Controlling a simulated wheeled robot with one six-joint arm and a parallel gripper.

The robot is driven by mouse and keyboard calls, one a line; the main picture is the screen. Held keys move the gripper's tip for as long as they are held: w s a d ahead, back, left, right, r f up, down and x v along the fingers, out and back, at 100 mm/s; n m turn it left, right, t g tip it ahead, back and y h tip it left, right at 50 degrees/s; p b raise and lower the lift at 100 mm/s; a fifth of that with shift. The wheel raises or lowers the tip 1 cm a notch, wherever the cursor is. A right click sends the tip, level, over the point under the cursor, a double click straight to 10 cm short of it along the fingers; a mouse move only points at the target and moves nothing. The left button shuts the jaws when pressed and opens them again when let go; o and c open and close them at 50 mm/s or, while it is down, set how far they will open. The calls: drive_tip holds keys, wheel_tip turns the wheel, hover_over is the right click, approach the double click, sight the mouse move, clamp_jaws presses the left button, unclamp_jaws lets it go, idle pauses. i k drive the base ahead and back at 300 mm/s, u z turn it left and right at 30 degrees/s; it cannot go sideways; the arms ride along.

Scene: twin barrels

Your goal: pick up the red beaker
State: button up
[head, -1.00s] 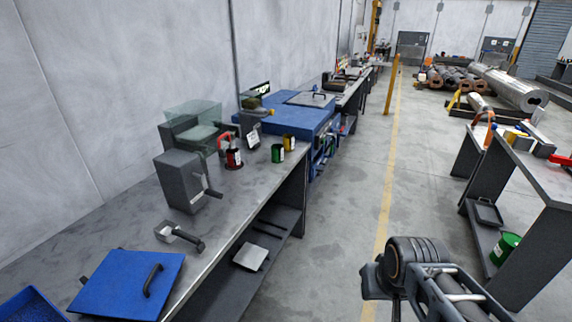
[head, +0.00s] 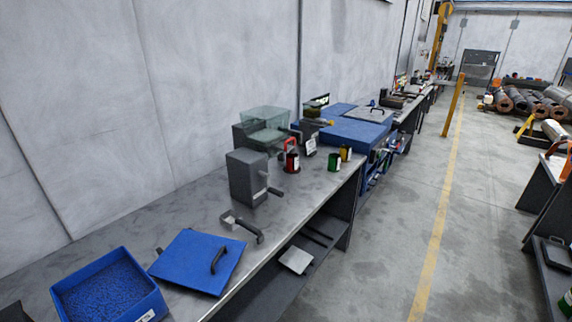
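A small dark red container (head: 292,162) stands upright on the grey workbench along the left wall, towards its far end. It looks like the red beaker and has a pale label, but it is small in the picture. A green container (head: 334,162) and a yellow one (head: 346,153) stand to its right near the bench's front edge. A red curved thing (head: 290,144) shows just behind it. My gripper is not in view.
A grey box with a crank (head: 247,178) stands left of the red container. A blue lid (head: 198,262) and blue bin (head: 110,288) lie nearer on the workbench (head: 160,218). The floor aisle (head: 400,225) right of the bench is clear.

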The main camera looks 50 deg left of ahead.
sight(292, 160)
drive_tip(key=u, duration=0.35)
drive_tip(key=i, duration=1.75)
drive_tip(key=u, duration=1.2)
drive_tip(key=i, duration=1)
drive_tip(key=u, duration=1.5)
drive_tip(key=i, duration=0.5)
drive_tip(key=u, duration=0.5)
